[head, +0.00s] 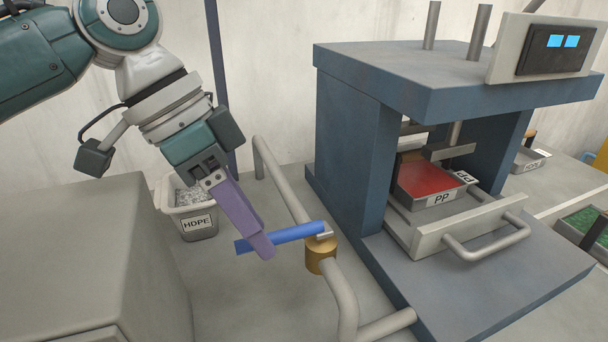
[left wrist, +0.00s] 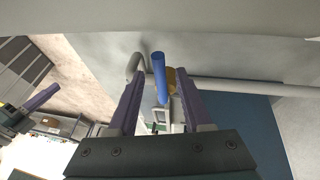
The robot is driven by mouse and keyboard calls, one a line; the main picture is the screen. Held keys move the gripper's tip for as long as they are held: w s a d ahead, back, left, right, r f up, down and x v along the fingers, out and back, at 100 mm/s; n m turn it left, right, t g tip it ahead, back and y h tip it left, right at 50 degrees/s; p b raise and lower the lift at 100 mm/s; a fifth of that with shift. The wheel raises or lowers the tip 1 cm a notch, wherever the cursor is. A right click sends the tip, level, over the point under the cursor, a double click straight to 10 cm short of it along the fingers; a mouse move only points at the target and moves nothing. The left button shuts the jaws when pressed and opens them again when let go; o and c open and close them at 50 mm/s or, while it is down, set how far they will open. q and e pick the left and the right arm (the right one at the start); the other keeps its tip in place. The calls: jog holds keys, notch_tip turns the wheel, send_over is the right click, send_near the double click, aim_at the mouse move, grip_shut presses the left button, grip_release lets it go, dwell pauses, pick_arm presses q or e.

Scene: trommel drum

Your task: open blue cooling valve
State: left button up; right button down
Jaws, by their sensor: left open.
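The blue valve handle (head: 285,237) is a flat lever that sticks out to the left from a brass valve body (head: 320,258) on a grey pipe. My left gripper (head: 258,244) points down at the handle's outer part, with a purple finger in front of it. In the left wrist view the blue handle (left wrist: 160,78) shows between the two spread fingers of the left gripper (left wrist: 162,88), with the brass body behind it. The gripper is open; whether a finger touches the handle I cannot tell. My right gripper (left wrist: 38,102) shows partly at the left wrist view's left edge.
The grey pipe (head: 343,295) runs beside the blue press (head: 355,140), which holds a red-filled PP tray (head: 412,199). A bin marked HDPE (head: 197,222) stands behind my left gripper. A grey box (head: 80,260) stands at the left.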

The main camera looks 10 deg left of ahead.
pick_arm(q)
jog(key=shift+c, duration=0.4)
grip_shut()
dwell(0.9)
